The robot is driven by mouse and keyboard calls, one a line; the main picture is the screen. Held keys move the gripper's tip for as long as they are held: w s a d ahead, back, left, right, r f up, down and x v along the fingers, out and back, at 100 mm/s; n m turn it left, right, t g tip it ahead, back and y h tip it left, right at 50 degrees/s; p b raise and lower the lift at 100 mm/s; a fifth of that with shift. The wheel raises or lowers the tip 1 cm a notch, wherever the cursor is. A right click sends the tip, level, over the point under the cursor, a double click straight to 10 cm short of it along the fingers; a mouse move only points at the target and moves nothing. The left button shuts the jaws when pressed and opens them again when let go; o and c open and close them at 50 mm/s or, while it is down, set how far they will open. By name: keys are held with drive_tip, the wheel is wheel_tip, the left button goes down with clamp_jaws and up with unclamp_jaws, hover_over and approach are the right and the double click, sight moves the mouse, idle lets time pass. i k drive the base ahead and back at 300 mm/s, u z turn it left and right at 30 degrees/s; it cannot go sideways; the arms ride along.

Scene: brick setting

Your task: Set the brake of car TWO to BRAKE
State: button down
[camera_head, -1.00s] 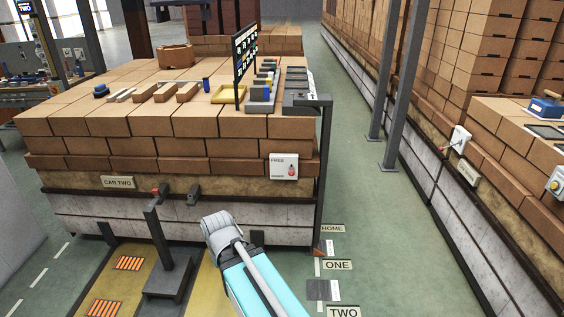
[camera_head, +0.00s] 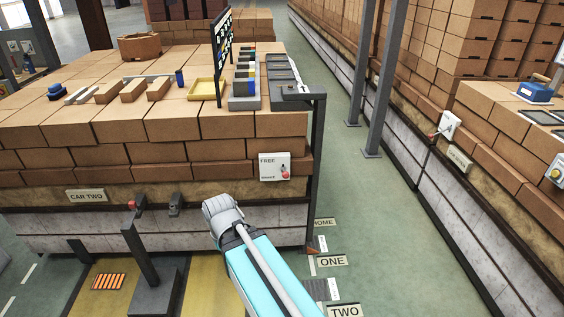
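Car TWO is the long brick-stacked car on the left, with a "CAR TWO" plate (camera_head: 86,196) on its side. A white brake box (camera_head: 266,169) is fixed near the right end of that side. "FREE" is printed at its top and a smaller label shows lower down. A red knob (camera_head: 285,172) sits on its right half; I cannot tell its exact setting. My cyan arm link rises from the bottom edge and ends in a grey joint, below and left of the box. My gripper itself is not visible.
A dark post (camera_head: 138,240) on a grey base stands in front of the car. A grey frame leg (camera_head: 315,170) stands at the car's right corner. Floor plates "ONE" (camera_head: 332,261) and "TWO" (camera_head: 345,311) lie to the right. The green aisle (camera_head: 370,225) is clear.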

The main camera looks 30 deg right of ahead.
sight(286, 174)
drive_tip(key=z, duration=0.2)
drive_tip(key=i, duration=0.5)
drive_tip(key=z, duration=0.65)
drive_tip(key=k, duration=0.9)
drive_tip(key=z, duration=0.1)
drive_tip(key=i, duration=0.8)
